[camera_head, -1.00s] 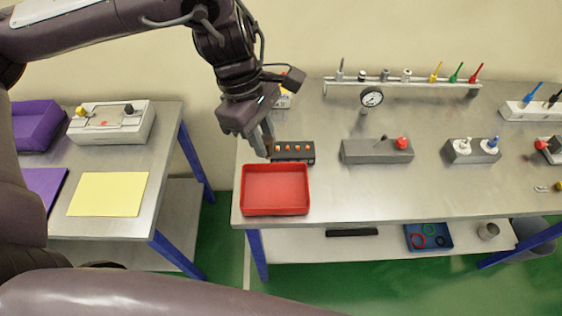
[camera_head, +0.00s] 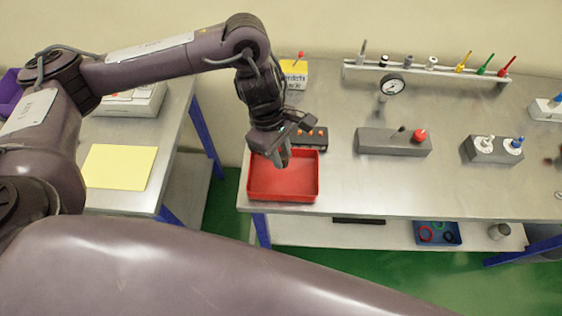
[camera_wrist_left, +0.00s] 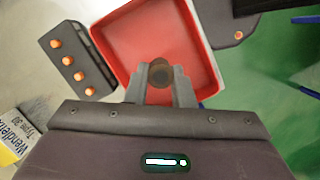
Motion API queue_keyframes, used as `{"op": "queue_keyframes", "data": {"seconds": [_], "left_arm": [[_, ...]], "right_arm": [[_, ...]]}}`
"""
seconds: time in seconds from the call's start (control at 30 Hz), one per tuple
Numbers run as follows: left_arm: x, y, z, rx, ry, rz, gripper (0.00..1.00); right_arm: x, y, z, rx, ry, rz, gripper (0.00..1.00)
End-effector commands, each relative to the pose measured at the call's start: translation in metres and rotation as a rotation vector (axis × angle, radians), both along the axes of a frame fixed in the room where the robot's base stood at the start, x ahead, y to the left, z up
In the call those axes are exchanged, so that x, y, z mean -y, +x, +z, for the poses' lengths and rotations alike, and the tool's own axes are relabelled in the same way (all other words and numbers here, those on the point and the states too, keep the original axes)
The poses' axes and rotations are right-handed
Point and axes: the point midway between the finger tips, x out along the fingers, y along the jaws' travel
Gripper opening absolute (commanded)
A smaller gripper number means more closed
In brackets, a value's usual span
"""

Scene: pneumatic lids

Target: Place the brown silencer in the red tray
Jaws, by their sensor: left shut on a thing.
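The red tray (camera_head: 284,190) stands on the grey bench near its front left corner and looks empty. My left gripper (camera_head: 285,161) is over the back part of the tray. In the left wrist view my left gripper (camera_wrist_left: 160,88) is shut on the brown silencer (camera_wrist_left: 160,73), a small round brown piece between its fingertips. The silencer is held over the near side of the red tray (camera_wrist_left: 203,60). Its height above the tray floor is hard to tell. In the head view the fingers mostly hide the silencer. My right gripper is not in view.
A dark block with orange pegs (camera_head: 313,140) stands right behind the tray. A grey block with a red knob (camera_head: 393,142) is to the right. A yellow labelled box (camera_head: 294,73) is at the back.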

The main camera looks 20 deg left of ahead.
Motion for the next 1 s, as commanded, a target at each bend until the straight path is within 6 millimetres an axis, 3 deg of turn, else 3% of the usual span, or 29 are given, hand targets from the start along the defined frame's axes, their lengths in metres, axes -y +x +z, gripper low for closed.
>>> {"op": "queue_keyframes", "data": {"seconds": [0.13,0.4,0.83,0.87,1.0], "left_arm": [[0.000,0.000,-0.011,0.000,-0.001,0.000,0.00],[0.001,-0.001,-0.043,-0.003,-0.001,0.002,0.00],[0.000,0.000,-0.050,0.001,0.001,0.000,0.00],[0.000,0.000,-0.050,0.001,0.001,0.001,0.23],[0.000,0.000,-0.049,0.001,0.000,0.001,0.41]], "right_arm": [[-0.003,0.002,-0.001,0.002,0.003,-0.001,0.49],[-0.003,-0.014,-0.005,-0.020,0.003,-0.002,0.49],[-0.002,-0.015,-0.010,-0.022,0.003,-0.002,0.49],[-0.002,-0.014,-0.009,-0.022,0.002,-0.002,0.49],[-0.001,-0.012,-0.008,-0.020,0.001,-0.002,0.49]]}}
